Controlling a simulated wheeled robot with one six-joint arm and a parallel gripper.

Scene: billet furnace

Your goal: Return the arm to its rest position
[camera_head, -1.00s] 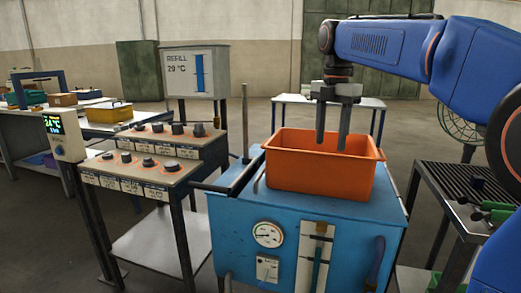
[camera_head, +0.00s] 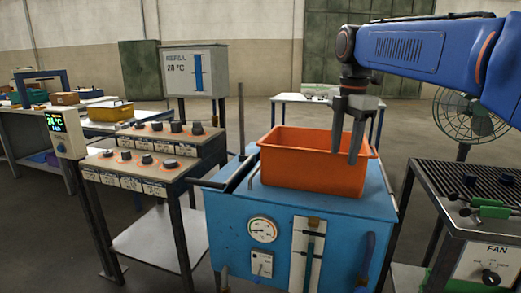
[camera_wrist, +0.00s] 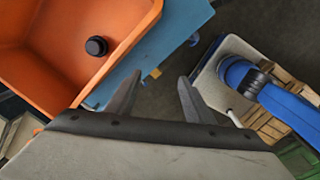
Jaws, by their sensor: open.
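My arm reaches in from the upper right in the head view. My gripper (camera_head: 346,158) points down, open, with its fingertips in front of the right end of the orange bin (camera_head: 300,172). In the wrist view the two fingers of my gripper (camera_wrist: 160,78) stand apart with nothing between them. The orange bin (camera_wrist: 50,65) is to their left there, and a small round black object (camera_wrist: 96,46) lies in it. The bin stands on the blue cabinet (camera_head: 235,222), which has a gauge on its front.
Control benches with knobs (camera_head: 160,162) stand at the left. A slatted table (camera_head: 450,178) with green-handled items is at the right, with a fan (camera_head: 468,118) behind it. A white table (camera_head: 325,98) stands behind the bin. Open floor lies between.

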